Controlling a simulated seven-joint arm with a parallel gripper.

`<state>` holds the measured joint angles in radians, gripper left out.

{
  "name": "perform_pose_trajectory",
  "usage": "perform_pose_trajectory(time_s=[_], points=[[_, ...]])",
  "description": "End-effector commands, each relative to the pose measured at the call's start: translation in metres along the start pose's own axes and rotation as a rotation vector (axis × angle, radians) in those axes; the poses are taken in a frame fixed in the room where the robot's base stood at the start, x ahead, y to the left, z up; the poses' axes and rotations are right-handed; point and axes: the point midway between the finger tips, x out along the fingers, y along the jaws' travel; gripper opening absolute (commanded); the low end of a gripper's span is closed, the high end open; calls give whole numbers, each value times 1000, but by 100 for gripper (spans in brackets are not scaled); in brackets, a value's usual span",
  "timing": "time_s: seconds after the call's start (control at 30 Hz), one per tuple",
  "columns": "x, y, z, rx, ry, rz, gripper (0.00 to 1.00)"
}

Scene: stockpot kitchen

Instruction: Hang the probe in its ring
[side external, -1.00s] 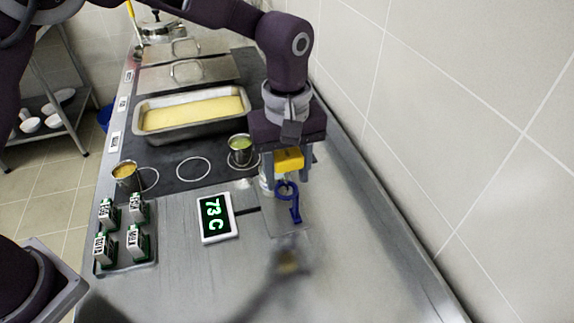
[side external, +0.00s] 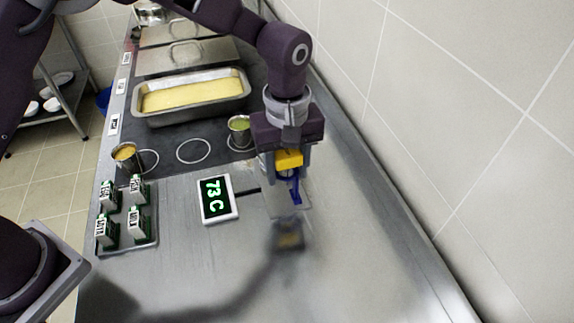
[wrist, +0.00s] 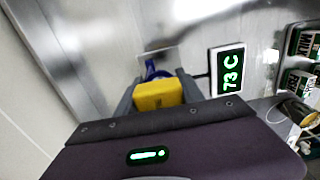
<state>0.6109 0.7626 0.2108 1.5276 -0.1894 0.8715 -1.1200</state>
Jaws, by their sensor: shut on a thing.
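The probe shows as a yellow block-shaped handle (side external: 289,158), held between the fingers of my gripper (side external: 284,180). The handle also shows in the wrist view (wrist: 158,95). The blue ring holder (side external: 295,190) stands on a small plate at the wall side of the steel counter. It is directly below the handle and partly hidden by a finger. In the wrist view the blue holder (wrist: 151,69) shows just beyond the handle. My gripper is shut on the handle. The probe's lower part is hidden, so I cannot tell whether it is inside the ring.
A display reading 73 C (side external: 218,199) lies left of the holder. Several small labelled cartons (side external: 137,222) stand on a tray at the left. Two small pots (side external: 239,130) and a deep pan (side external: 191,97) are behind. The front right counter is clear.

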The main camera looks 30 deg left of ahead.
Motion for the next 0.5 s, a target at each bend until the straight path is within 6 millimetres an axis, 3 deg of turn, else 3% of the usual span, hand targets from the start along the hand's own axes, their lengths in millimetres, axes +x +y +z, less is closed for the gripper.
perform_pose_trajectory(time_s=[0.5], points=[[23,0,0,0,0,0,0]])
